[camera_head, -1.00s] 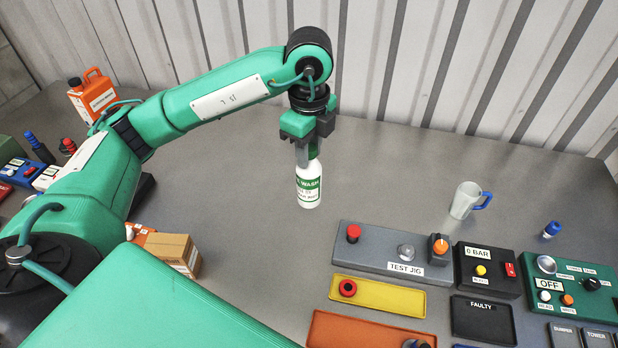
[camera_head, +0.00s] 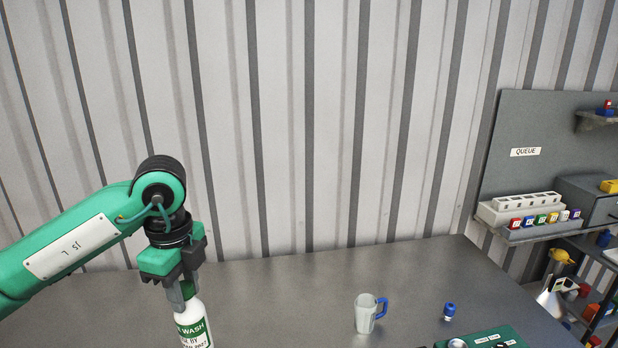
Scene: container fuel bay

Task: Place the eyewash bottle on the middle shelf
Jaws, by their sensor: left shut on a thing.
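The eyewash bottle (camera_head: 195,325) is white with a green label and hangs upright below my left gripper (camera_head: 185,290) at the lower left of the head view. My left gripper is shut on the bottle's green top. The bottle's base is cut off by the picture's lower edge, so I cannot tell whether it touches the table. Shelves (camera_head: 585,245) show at the right edge beyond the table, partly cut off; I cannot tell which is the middle one. My right gripper is not in view.
A pale mug with a blue handle (camera_head: 366,314) and a small blue-capped item (camera_head: 449,311) stand on the grey table (camera_head: 290,300). A green panel (camera_head: 492,338) is at the front. A board marked QUEUE (camera_head: 520,125) and a rack of coloured blocks (camera_head: 540,222) are at right.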

